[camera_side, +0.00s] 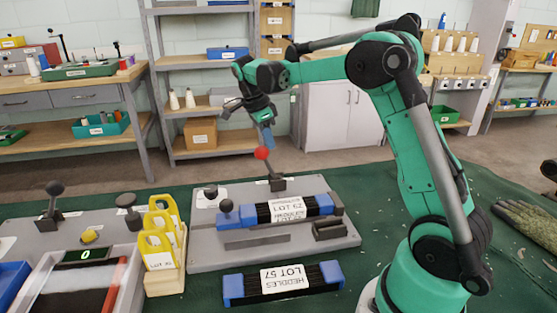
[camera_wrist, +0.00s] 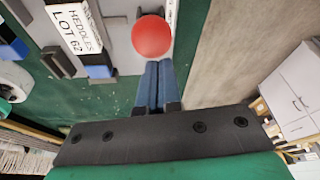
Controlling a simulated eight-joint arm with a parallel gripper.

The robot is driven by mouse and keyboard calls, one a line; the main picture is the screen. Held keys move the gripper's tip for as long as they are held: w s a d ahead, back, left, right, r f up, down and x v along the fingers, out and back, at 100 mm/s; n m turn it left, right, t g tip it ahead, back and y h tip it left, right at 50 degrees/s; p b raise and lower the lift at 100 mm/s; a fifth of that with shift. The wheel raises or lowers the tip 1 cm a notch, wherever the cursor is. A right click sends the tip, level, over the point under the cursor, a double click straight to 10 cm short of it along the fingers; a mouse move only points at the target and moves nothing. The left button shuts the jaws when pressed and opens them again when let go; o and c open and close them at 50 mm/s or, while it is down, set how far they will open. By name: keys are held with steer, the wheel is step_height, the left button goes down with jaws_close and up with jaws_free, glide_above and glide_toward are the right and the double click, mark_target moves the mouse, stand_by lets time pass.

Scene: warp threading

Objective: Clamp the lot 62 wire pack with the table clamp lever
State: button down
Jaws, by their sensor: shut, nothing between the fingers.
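The lot 62 wire pack (camera_side: 262,213), dark wires with blue ends and a white label, lies on the grey fixture plate (camera_side: 215,254). Its label also shows at the upper left of the wrist view (camera_wrist: 74,24). The table clamp lever stands up behind the pack, with a red ball knob (camera_side: 261,154) and a dark base (camera_side: 277,184). The knob also shows in the wrist view (camera_wrist: 152,37). My gripper (camera_side: 268,146) has blue fingers, shut and empty, pointing down beside the knob. The fingertips (camera_wrist: 160,64) appear very close to it; I cannot tell whether they touch.
The lot 57 pack (camera_side: 250,285) lies on the green table in front of the plate. Yellow tags in a wooden holder (camera_side: 165,275) stand left of it. A glove (camera_side: 530,222) lies at right.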

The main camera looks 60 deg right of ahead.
steer(key=shift+w+a+f, duration=0.25)
steer(key=shift+w+a, duration=0.3)
steer(key=shift+w+a+f, duration=0.2)
steer(key=shift+w+a, duration=0.35)
steer(key=s+d+r, duration=0.2)
steer(key=d+r, duration=0.1)
steer(key=w+a+r, duration=0.5)
steer(key=a, duration=0.1)
steer(key=shift+w, duration=0.25)
steer(key=shift+d, duration=0.1)
